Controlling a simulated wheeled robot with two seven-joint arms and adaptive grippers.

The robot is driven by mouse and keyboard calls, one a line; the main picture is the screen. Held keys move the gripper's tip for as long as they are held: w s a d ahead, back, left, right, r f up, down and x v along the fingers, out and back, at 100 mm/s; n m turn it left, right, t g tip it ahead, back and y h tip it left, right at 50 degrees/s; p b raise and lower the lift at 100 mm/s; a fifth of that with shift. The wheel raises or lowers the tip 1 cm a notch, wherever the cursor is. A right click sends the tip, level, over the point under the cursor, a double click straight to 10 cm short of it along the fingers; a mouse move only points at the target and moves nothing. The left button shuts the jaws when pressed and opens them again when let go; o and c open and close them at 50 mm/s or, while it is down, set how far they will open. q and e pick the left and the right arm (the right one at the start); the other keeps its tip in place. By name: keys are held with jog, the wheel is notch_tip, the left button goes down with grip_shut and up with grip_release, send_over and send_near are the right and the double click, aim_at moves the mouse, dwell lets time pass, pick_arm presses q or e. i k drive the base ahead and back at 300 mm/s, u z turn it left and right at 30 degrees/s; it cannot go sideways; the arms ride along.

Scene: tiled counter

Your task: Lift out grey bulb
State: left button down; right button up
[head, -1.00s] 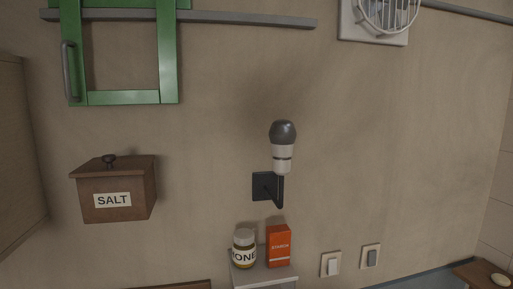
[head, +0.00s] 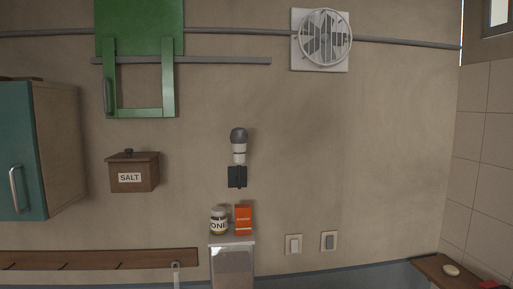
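The grey bulb (head: 239,134) sits upright on top of a white socket (head: 239,152) in the head view, near the middle of the wall. The socket is carried by a black wall bracket (head: 237,177). Neither of my grippers is in view, and nothing touches the bulb.
Below the bulb, a honey jar (head: 219,221) and an orange box (head: 243,219) stand on a narrow stand (head: 232,241). A salt box (head: 134,174) hangs to the left, near a teal cabinet (head: 25,155). Two switches (head: 293,244) are lower right. The wall right of the bulb is bare.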

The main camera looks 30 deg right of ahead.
aim_at(239, 136)
jog(key=z, duration=1.05)
jog(key=i, duration=0.1)
jog(key=z, duration=0.05)
